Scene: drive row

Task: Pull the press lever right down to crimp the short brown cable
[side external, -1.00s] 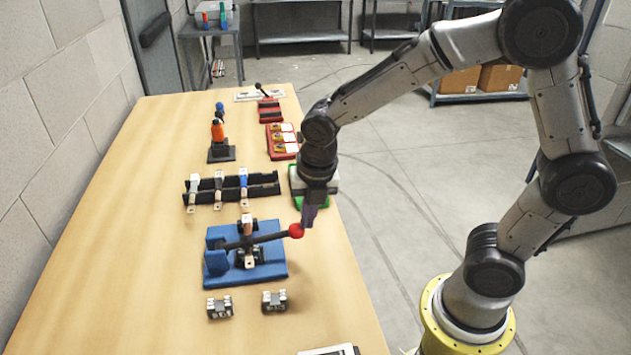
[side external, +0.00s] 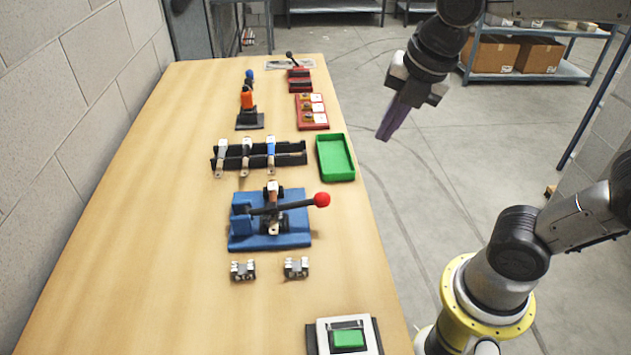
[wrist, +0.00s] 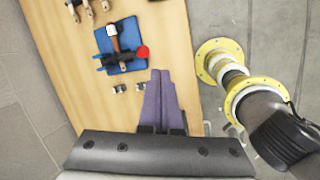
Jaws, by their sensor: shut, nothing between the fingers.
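The crimp press has a blue base (side external: 242,230) and a black lever (side external: 295,205) with a red ball knob (side external: 321,199). The lever lies low, close to level, its knob toward the table's right edge. A short brown cable with copper ends (side external: 273,226) sits in the press under the lever, partly hidden by it. My gripper (side external: 386,137), with purple fingers, is shut and empty. It hangs high and to the right of the press, past the table edge, apart from the knob. In the wrist view, the fingers (wrist: 160,76) point toward the red knob (wrist: 143,52).
Behind the press are a black rack (side external: 292,158) of several cables and an empty green tray (side external: 336,157). Two small grey blocks (side external: 243,270) lie in front. A green button box (side external: 348,338) is at the near edge. The table's left side is clear.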

